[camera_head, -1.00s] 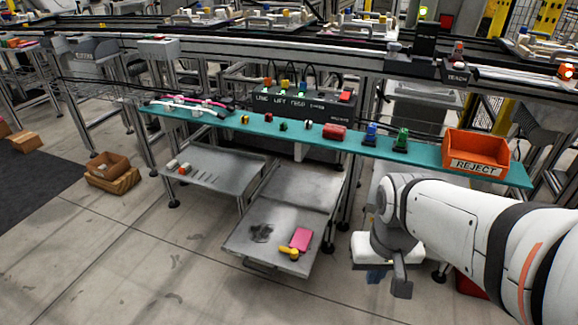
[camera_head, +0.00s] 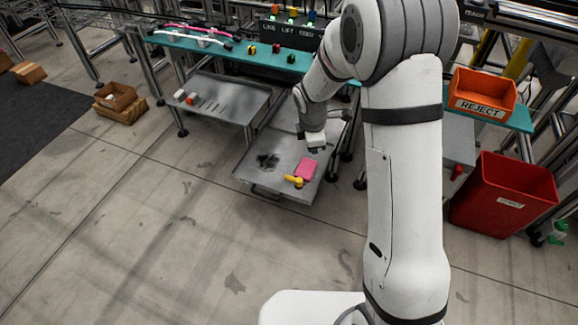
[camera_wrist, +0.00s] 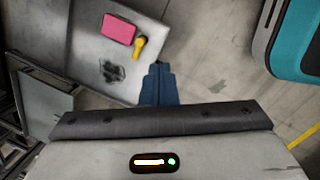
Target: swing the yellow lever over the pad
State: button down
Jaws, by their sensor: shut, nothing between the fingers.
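The yellow lever (camera_head: 294,181) lies on the grey pull-out tray (camera_head: 252,180), its knob pointing left, beside the pink pad (camera_head: 306,168). In the wrist view the lever (camera_wrist: 139,44) sits at the lower right corner of the pad (camera_wrist: 118,28), near the tray's edge. My gripper (camera_head: 316,150) is above the tray, behind the pad in the head view, apart from lever and pad. Its blue fingers (camera_wrist: 158,85) are together and empty in the wrist view. The height above the tray is hard to tell.
A dark smudge (camera_head: 267,161) marks the tray left of the pad. The teal shelf (camera_head: 215,50) runs above and behind it, with an orange reject bin (camera_head: 482,94) on its right end. A red bin (camera_head: 502,195) stands on the floor at right. Floor in front is clear.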

jog(key=w+a+f+n+p, duration=0.1)
jog(key=w+a+f+n, duration=0.1)
jog(key=a+f+n, duration=0.3)
jog(key=w+a+f+n+p, duration=0.1)
jog(key=w+a+f+n, duration=0.2)
jog(key=f, duration=0.9)
jog(key=a+n, duration=0.2)
jog(key=n, duration=0.2)
jog(key=shift+a+f+p, duration=0.25)
jog(key=shift+f+p, duration=0.05)
jog(key=shift+f, duration=0.15)
jog(key=b, duration=0.4)
send_near(294, 180)
jog(key=s+a+f, duration=0.1)
jog(key=f, duration=0.1)
jog(key=s+a+f, duration=0.1)
jog(key=f, duration=0.1)
jog(key=a+f, duration=0.1)
jog(key=f, duration=0.1)
jog(key=shift+s, duration=0.4)
jog(key=shift+w+d+f+b, duration=0.2)
jog(key=shift+w+d+b, duration=0.05)
jog(key=shift+w, duration=0.3)
jog(key=shift+w+d+f+b, duration=0.2)
jog(key=shift+w, duration=0.4)
jog(key=shift+w+d+f, duration=0.1)
jog(key=shift+w+d, duration=0.1)
jog(key=shift+w, duration=0.3)
